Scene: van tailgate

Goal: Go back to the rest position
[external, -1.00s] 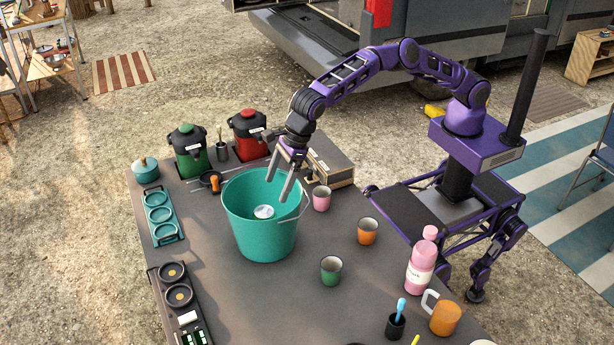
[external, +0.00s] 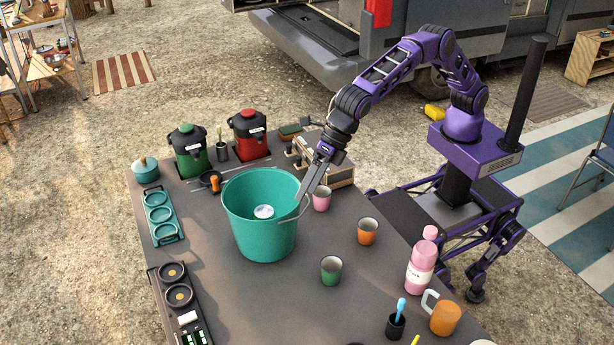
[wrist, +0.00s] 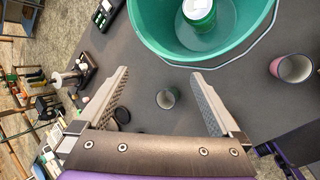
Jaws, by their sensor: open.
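My gripper (external: 303,193) is open and empty. It points down beside the right rim of the teal bucket (external: 262,240), and in this view its fingers overlap the rim. Whether they touch it I cannot tell. In the wrist view my spread fingers (wrist: 158,76) have nothing held between them. The bucket (wrist: 150,35) fills the top of that view. A green container with a white top (wrist: 199,12) is inside the bucket; its pale top also shows in the external view (external: 264,211).
A pink cup (external: 321,198), an orange cup (external: 367,231) and a green cup (external: 331,270) stand right of the bucket. A pink bottle (external: 421,260) and orange mug (external: 445,318) are near the table's right edge. Green (external: 188,150) and red (external: 248,135) dispensers stand behind.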

